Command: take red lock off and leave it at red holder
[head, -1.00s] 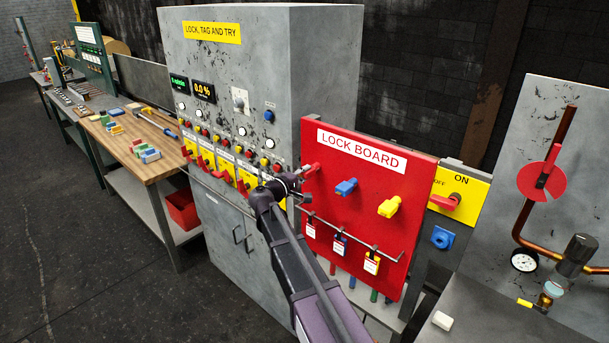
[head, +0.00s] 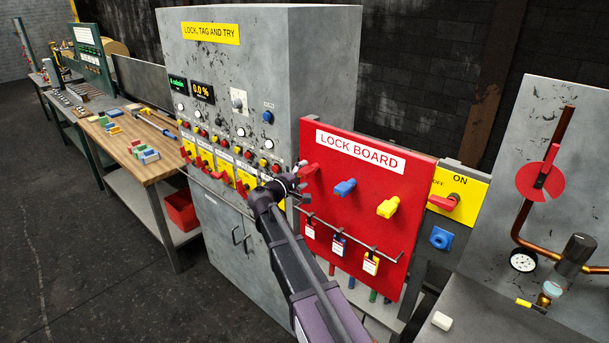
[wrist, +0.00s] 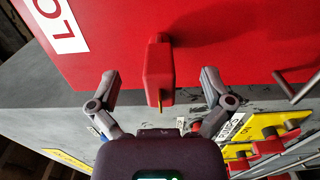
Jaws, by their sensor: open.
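The red lock (wrist: 158,72) is a red block with a small brass-coloured piece at its lower end. It is at the red lock board (wrist: 235,40), standing out from the board face. In the head view, it shows at the board's left edge (head: 309,174), partly behind my gripper (head: 294,188). In the wrist view, my gripper (wrist: 160,80) is open, with one finger on each side of the lock and visible gaps between. A separate red holder cannot be made out behind the lock.
A blue lock (head: 345,187) and a yellow lock (head: 388,207) are to the right on the board. Below them, a rail (head: 360,243) carries tags. The grey cabinet (head: 245,80) with yellow switch plates and red handles stands close on the left.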

